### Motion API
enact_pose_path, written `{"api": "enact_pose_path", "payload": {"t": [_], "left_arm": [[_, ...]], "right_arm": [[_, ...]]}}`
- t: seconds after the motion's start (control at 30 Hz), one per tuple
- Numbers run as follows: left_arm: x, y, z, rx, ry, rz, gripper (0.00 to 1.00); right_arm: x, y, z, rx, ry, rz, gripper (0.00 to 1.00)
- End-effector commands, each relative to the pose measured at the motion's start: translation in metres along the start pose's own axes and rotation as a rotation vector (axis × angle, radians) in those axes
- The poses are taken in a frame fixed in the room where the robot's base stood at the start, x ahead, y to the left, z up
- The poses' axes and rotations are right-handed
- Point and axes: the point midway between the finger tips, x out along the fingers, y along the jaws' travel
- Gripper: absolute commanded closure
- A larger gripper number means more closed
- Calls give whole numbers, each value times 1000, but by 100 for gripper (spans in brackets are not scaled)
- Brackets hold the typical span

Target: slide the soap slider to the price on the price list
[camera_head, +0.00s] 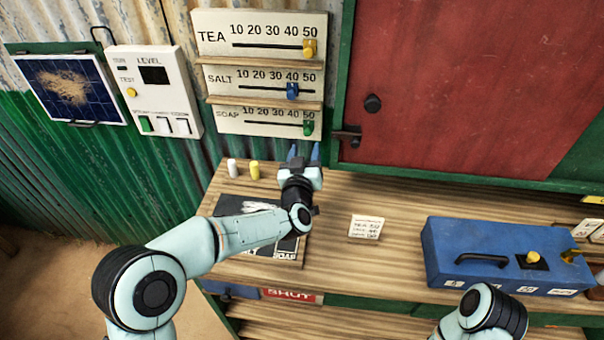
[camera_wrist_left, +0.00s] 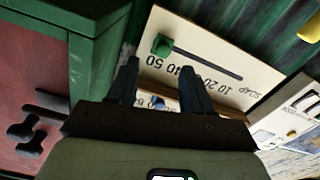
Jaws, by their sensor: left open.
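The soap slider is a green knob (camera_head: 308,127) at the right end of the lowest slot, by the 50, on the white soap board (camera_head: 232,121). It also shows in the left wrist view as a green knob (camera_wrist_left: 161,45). My left gripper (camera_head: 304,149) is open and empty, just below and in front of the knob. In the left wrist view, the gripper (camera_wrist_left: 158,66) has its fingers spread with the knob beyond the tips, apart from them. The price list, a small white card (camera_head: 366,227), lies on the counter; its print is too small to read surely.
The tea slider (camera_head: 309,48) stands at 50 and the salt slider (camera_head: 292,90) near 40, above. A red door (camera_head: 440,90) with dark latches is at right. White and yellow pegs (camera_head: 255,170) stand left of my gripper. A blue box (camera_head: 505,258) is on the counter.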

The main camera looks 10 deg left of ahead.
Motion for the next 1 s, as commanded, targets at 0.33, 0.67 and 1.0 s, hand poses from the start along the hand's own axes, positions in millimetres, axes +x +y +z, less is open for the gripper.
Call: {"api": "enact_pose_path", "payload": {"t": [0.33, 0.67, 1.0], "left_arm": [[-63, 1, 0, 1, 1, 2, 50], [-74, 1, 0, 0, 1, 2, 50], [-74, 1, 0, 0, 1, 2, 50]], "right_arm": [[13, 5, 1, 2, -4, 1, 100], [14, 5, 1, 2, -4, 2, 100], [14, 5, 1, 2, -4, 2, 100]]}}
